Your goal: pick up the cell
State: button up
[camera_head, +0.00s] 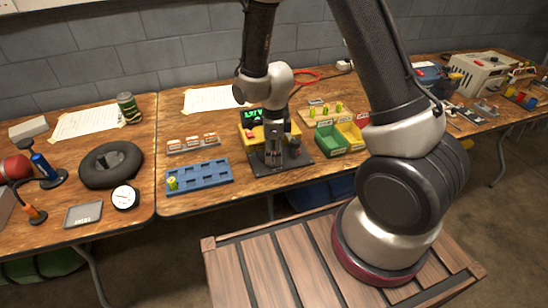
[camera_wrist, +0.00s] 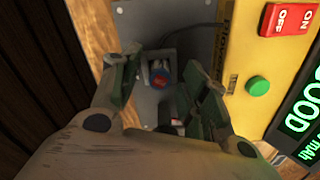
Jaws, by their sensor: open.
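A small cell (camera_wrist: 160,77) with a blue and red end shows between my fingers in the wrist view, at the grey plate (camera_wrist: 185,55) beside the yellow tester (camera_wrist: 238,55). My gripper (camera_wrist: 168,80) is open, with one finger on each side of the cell; I cannot tell whether either touches it. In the head view my gripper (camera_head: 273,155) points down in front of the yellow tester (camera_head: 246,134) and hides the cell. The tester's green display (camera_wrist: 303,110) reads GOOD.
A blue tray (camera_head: 205,176) left of my gripper holds one yellow-green cell (camera_head: 172,184). Green and yellow bins (camera_head: 331,141) stand to the right. A small rack with several cells (camera_head: 318,111) is behind them. A black ring (camera_head: 111,164) lies on the left table.

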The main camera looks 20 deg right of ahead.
aim_at(274, 152)
grip_shut()
jog(key=shift+r, duration=0.1)
notch_tip(274, 152, up, 10)
dwell(0.7)
